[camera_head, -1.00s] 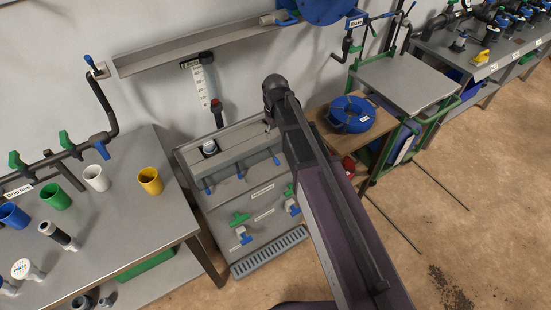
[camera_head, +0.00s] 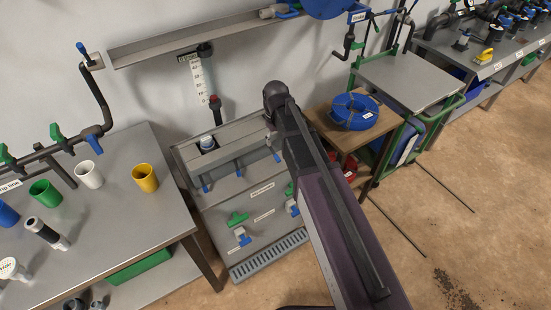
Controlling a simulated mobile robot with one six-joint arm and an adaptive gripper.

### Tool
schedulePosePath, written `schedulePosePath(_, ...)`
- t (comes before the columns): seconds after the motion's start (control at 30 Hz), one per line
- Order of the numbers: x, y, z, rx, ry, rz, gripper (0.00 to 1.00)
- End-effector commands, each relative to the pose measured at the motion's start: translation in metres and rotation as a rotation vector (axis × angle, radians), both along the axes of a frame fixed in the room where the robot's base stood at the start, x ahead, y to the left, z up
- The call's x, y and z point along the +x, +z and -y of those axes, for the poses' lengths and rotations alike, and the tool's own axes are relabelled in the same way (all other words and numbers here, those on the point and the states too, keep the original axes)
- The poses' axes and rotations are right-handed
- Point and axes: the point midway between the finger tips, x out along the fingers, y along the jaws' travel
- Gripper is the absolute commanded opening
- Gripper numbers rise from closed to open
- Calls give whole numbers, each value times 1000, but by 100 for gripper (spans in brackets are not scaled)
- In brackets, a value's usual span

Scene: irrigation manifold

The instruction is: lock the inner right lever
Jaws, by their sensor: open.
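The manifold panel (camera_head: 222,212) stands in the middle, between the grey bench and the wooden stand. A row of blue levers runs along its upper part: a left one (camera_head: 205,184), a middle one (camera_head: 238,171) and a right one (camera_head: 277,156). Below them are a green lever (camera_head: 237,218) with a blue fitting under it, and another green lever (camera_head: 289,189) with a blue part (camera_head: 293,208), partly covered by my arm. Which lever is the inner right one I cannot tell. My arm reaches over the panel's right side; my gripper is not visible.
The grey bench (camera_head: 120,215) on the left holds a yellow cup (camera_head: 145,178), a white cup (camera_head: 89,174) and a green cup (camera_head: 45,193). A drain grate (camera_head: 270,254) borders the panel's front. Thin rods lie on the right floor.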

Motion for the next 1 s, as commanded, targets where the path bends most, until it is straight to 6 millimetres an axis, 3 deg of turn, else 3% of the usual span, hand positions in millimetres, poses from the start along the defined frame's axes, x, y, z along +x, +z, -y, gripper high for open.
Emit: schedulePosePath(1.0, 0, -78, 1, 0, -2, 0, 60)
